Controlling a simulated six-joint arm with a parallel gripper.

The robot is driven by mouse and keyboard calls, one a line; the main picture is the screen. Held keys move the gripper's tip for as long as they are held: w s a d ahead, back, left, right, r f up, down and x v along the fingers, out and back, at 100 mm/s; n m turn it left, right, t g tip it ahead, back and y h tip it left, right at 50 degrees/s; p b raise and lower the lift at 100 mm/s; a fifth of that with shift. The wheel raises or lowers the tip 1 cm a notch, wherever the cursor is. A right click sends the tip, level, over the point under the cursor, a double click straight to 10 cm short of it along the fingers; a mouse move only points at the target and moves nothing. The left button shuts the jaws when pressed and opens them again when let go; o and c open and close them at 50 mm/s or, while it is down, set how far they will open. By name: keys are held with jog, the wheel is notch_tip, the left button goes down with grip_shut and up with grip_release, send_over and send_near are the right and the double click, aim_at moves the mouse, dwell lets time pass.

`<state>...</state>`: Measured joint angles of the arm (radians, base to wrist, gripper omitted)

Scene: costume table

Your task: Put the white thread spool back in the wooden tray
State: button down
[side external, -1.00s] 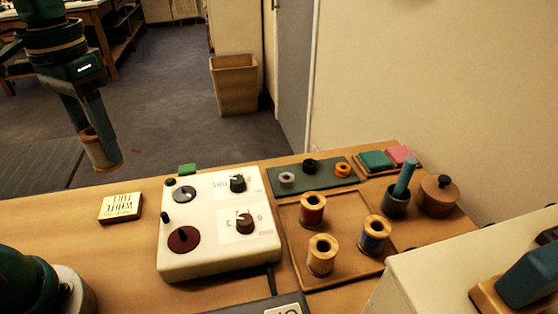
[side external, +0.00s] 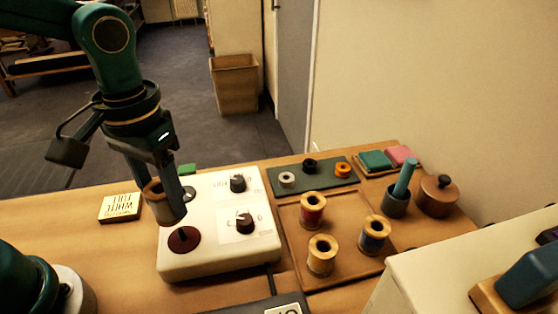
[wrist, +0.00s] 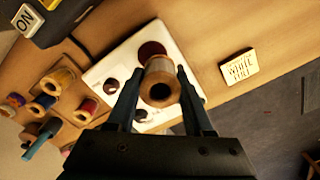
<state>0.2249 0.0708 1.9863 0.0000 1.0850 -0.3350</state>
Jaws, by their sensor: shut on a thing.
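My gripper (side external: 170,205) is shut on a spool (side external: 163,203) with wooden ends and pale thread. It holds the spool up over the left part of the white control box. In the wrist view the spool (wrist: 160,86) sits between both fingers, its hollow end facing the camera. The wooden tray (side external: 345,206) lies on the table to the right of the box, apart from my gripper. It holds a red spool (side external: 312,210), a blue spool (side external: 374,236) and a yellowish spool (side external: 321,256), with bare space between them.
The white control box (side external: 215,258) with dark knobs lies under the held spool. A lettered sign block (side external: 120,207) is to its left.

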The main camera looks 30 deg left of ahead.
aim_at(178, 221)
jog(key=shift+d+f, duration=0.4)
jog(key=shift+d, duration=0.2)
jog(key=shift+f, duration=1.8)
jog(key=shift+f, duration=0.2)
jog(key=shift+c, duration=1.4)
grip_release()
